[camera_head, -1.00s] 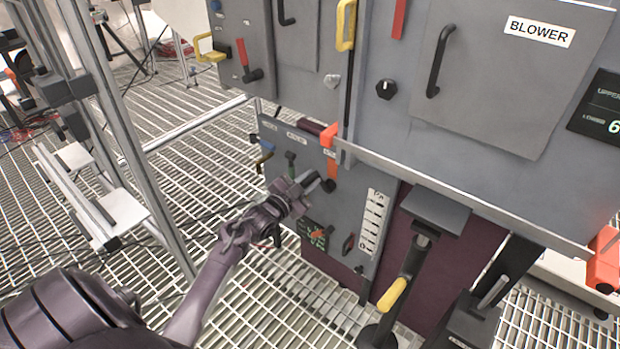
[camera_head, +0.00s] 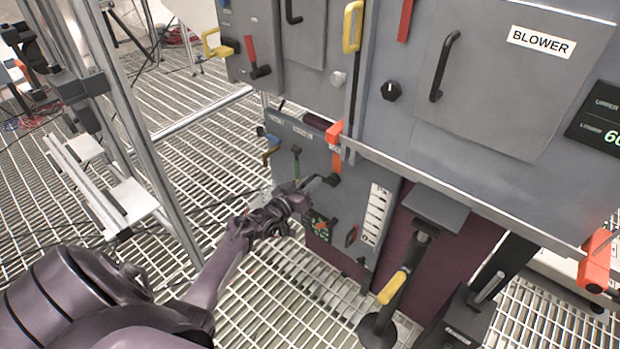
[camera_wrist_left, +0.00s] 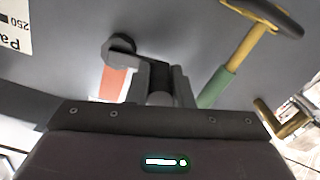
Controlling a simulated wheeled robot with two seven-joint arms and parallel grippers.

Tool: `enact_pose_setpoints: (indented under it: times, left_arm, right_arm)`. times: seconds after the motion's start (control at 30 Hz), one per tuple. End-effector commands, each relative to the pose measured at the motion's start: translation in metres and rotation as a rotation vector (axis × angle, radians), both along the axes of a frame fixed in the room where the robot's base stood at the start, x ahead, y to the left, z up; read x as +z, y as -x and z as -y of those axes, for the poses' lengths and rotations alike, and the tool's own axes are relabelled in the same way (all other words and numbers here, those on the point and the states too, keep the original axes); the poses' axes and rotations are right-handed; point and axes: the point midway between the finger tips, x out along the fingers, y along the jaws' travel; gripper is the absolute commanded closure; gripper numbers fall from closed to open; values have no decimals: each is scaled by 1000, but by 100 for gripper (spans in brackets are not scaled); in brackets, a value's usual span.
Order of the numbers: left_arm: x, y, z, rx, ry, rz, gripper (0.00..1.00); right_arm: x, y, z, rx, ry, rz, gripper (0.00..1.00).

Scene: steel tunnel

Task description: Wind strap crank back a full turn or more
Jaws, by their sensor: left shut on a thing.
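The lower grey panel (camera_head: 345,232) carries a small crank with a dark round hub (camera_head: 331,180), just below an orange strip (camera_head: 336,161). I take this to be the strap crank; its label is unreadable. My left gripper (camera_head: 307,187) is at the panel, left of the hub. In the left wrist view, the dark hub (camera_wrist_left: 119,47) and a short grey crank arm (camera_wrist_left: 147,62) lead to the fingers (camera_wrist_left: 162,84), which are shut on the crank's handle. The handle is mostly hidden between the fingers. My right gripper is not in view.
A green-stemmed lever (camera_head: 296,160) stands close left of my gripper; in the wrist view a green and yellow handle (camera_wrist_left: 228,75) is right of the fingers. A yellow-gripped lever (camera_head: 393,287) stands right. A metal rail (camera_head: 470,203) crosses above. Grating floor lies left.

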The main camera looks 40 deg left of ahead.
Motion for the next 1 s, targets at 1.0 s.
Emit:
enact_pose_setpoints:
  times: [1.0]
  left_arm:
    - [-33,2,17,0,729,-60,100]
  right_arm:
    - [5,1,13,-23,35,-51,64]
